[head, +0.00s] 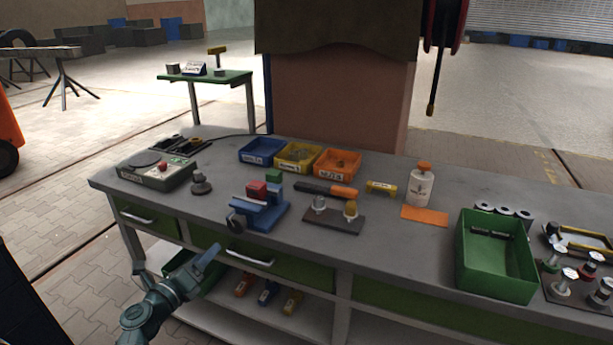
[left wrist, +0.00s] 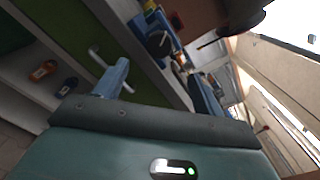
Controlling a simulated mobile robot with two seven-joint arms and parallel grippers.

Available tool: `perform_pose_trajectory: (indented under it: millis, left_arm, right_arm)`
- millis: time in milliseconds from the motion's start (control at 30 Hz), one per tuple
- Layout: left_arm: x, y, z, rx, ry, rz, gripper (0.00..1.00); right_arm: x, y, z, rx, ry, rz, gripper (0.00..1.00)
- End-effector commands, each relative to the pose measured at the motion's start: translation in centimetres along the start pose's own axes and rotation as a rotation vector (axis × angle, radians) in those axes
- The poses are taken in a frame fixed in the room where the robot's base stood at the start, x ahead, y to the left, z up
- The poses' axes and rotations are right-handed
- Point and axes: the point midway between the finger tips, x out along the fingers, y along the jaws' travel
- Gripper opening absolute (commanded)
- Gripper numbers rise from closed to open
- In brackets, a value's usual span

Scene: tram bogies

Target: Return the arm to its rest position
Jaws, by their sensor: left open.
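My left arm comes in from the lower left of the head view, in front of the workbench (head: 390,232). Its gripper (head: 175,257) is in front of the bench's drawers, below the top. The two fingers stand apart with nothing between them. In the left wrist view the fingers of the left gripper (left wrist: 160,86) are spread, with the drawer front and handle beyond them. My right gripper is in neither view.
A blue vise (head: 262,212) stands near the bench's front edge. A drawer handle (head: 249,257) sticks out beside the gripper. A green bin (head: 468,262) is at the right. Small coloured items lie on the lower shelf (head: 215,312). Floor is open at the left.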

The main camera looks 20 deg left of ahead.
Motion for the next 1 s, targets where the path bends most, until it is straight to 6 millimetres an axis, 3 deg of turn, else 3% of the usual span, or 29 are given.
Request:
perform_pose_trajectory:
  millis: [167,267,500,633,767,800,900,1000]
  left_arm:
    - [-0.4,-0.1,-1.9,0.147,0.057,0.014,0.70]
    - [-1.4,-0.3,-5.6,0.465,0.176,0.020,0.70]
    - [-7.1,-1.6,-17.1,1.630,0.527,-0.202,0.70]
    - [-11.0,-3.3,-21.9,2.256,0.612,-0.476,0.70]
    - [-14.8,-5.8,-25.6,2.827,0.569,-0.818,0.70]
    - [-15.8,-6.6,-26.4,-2.939,-0.523,0.911,0.70]
    - [-17.9,-8.5,-27.9,-2.608,-0.319,0.912,0.70]
    - [-19.2,-10.0,-28.8,-2.385,-0.187,0.895,0.70]
  right_arm:
    - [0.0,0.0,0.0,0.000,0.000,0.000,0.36]
    - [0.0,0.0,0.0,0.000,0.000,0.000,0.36]
    - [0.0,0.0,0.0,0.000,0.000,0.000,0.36]
    - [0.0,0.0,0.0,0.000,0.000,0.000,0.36]
    - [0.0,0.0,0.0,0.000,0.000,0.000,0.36]
    - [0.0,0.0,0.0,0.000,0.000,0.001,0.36]
    - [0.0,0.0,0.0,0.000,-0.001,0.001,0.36]
    - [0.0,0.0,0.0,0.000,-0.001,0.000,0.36]
